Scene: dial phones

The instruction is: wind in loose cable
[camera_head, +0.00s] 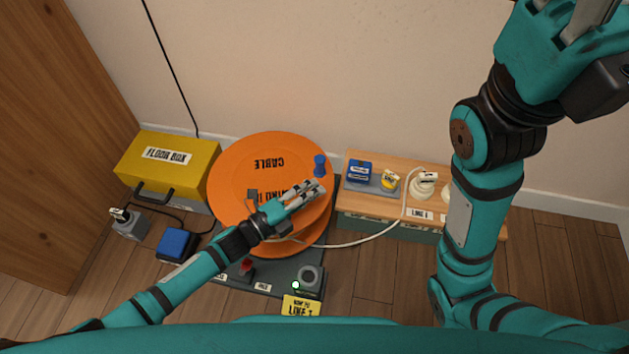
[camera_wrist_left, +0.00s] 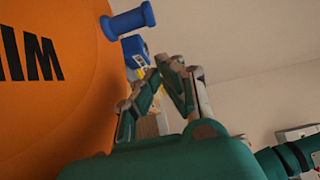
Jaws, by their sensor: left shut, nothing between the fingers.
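A large orange cable reel (camera_head: 238,165) marked CABLE stands on a dark base and fills the left of the left wrist view (camera_wrist_left: 45,90). A blue crank knob (camera_head: 320,163) sticks out near its right rim; it also shows in the left wrist view (camera_wrist_left: 130,20). A white cable (camera_head: 352,241) runs from under the reel rightward, up to the white plug (camera_head: 424,184) on the wooden bench. My left gripper (camera_head: 318,188) is shut and empty in front of the reel face, just below the knob. My right gripper (camera_head: 580,30) is raised at the top right, its fingertips cut off by the frame edge.
A yellow floor box (camera_head: 172,160) stands left of the reel, with a grey plug (camera_head: 127,225) and a blue box (camera_head: 176,244) in front. A yellow LINE 1 sign (camera_head: 301,306) lies in front.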

